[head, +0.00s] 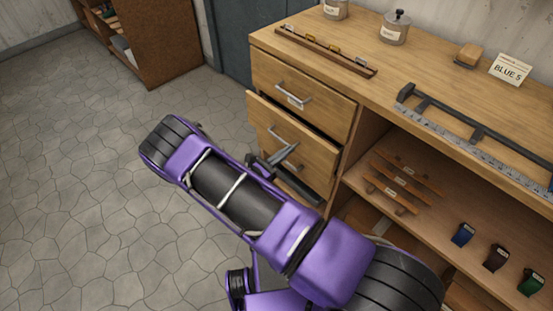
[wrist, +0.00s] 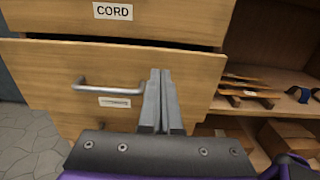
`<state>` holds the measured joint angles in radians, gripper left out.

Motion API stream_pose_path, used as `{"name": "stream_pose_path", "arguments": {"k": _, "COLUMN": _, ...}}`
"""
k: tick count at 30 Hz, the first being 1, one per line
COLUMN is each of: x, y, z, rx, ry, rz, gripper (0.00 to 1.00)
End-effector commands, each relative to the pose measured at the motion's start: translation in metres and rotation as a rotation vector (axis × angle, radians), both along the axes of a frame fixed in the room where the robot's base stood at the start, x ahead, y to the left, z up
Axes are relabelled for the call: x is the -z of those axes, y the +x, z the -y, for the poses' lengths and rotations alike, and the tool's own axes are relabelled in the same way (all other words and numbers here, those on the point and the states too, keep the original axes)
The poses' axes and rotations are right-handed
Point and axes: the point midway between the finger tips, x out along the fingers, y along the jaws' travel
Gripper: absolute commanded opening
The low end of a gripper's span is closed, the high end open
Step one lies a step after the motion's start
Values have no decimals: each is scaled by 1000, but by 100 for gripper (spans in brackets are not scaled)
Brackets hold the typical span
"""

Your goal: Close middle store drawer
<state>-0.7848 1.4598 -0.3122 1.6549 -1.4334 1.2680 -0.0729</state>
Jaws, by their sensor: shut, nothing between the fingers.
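The middle store drawer (head: 262,122) stands partly pulled out of the wooden cabinet, with a dark gap along its top edge. In the wrist view its wooden front (wrist: 45,75) fills much of the picture, with a metal bar handle (wrist: 107,86) and a label too blurred to read. My gripper (head: 295,148) is shut and empty in front of this drawer. In the wrist view the closed fingers (wrist: 160,73) point at the drawer front, to the right of the handle. I cannot tell whether the fingertips touch it.
The top drawer (head: 300,82), labelled CORD, looks shut. Open shelves (head: 440,185) to the right hold wooden strips and small coloured pieces. The stone floor (head: 80,190) at left is clear.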

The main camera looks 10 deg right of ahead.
Motion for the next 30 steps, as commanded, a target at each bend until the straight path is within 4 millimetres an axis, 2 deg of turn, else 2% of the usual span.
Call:
{"name": "stream_pose_path", "arguments": {"k": 3, "x": 1, "y": 14, "z": 21, "rx": 3, "ry": 1, "rz": 1, "gripper": 0}}
{"name": "stream_pose_path", "arguments": {"k": 10, "x": 1, "y": 33, "z": 46, "rx": 2, "ry": 1, "rz": 0, "gripper": 0}}
{"name": "stream_pose_path", "arguments": {"k": 26, "x": 0, "y": 38, "z": 54, "rx": 0, "ry": 0, "rz": 0, "gripper": 0}}
{"name": "stream_pose_path", "arguments": {"k": 30, "x": 0, "y": 38, "z": 64, "rx": 1, "ry": -1, "rz": -1, "gripper": 0}}
